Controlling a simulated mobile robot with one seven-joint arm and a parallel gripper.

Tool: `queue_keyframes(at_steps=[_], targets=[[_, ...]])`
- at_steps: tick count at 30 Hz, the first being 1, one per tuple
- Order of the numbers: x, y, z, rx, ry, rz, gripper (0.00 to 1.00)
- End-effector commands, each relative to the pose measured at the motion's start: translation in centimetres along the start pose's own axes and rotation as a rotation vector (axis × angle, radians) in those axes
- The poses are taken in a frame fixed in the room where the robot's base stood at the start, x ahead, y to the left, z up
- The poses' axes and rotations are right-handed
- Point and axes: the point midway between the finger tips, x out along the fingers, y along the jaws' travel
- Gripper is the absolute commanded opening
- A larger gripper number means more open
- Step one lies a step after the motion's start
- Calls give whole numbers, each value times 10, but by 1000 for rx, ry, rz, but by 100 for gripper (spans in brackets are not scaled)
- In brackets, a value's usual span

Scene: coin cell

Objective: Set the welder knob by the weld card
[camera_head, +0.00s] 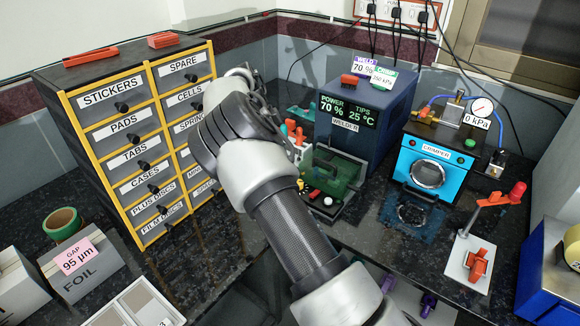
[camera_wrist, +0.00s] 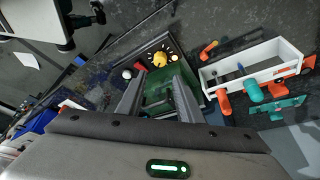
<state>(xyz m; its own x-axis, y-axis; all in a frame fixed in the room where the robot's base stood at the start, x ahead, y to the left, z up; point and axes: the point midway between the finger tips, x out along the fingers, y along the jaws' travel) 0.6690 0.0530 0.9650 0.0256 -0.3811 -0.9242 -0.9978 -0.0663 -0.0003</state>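The dark blue welder (camera_head: 345,128) stands right of my arm, its display reading power 70 % and tips 25 °C. The weld card (camera_head: 365,68) on top also reads 70 %. A yellow knob (camera_wrist: 160,58) with a ring of dots shows in the wrist view on the dark panel before the green welding stage (camera_wrist: 158,92); in the head view a small yellow part of it shows (camera_head: 300,185). My gripper (camera_wrist: 159,70) is open, its two fingers apart with nothing between them, pointing toward the knob. Whether they touch it cannot be told. My arm hides the gripper in the head view.
A white rack (camera_wrist: 245,70) with orange and teal tools is close to the knob. The drawer cabinet (camera_head: 130,120) stands left of my arm; the blue crimper (camera_head: 436,150) stands right. A stand with a red-tipped lever (camera_head: 465,262) is at front right.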

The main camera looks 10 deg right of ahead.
Motion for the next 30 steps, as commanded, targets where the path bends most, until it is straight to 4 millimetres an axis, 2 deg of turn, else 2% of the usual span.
queue_keyframes(at_steps=[1,3,9,23,26,30], targets=[[-14,-1,0,0,-1,-3,33],[-27,-1,0,0,-2,-3,33],[-50,0,0,0,-1,-1,33],[-58,1,-3,0,-6,0,33],[-71,7,-22,-11,-40,-3,33],[-110,33,-72,-77,-148,-30,33]])
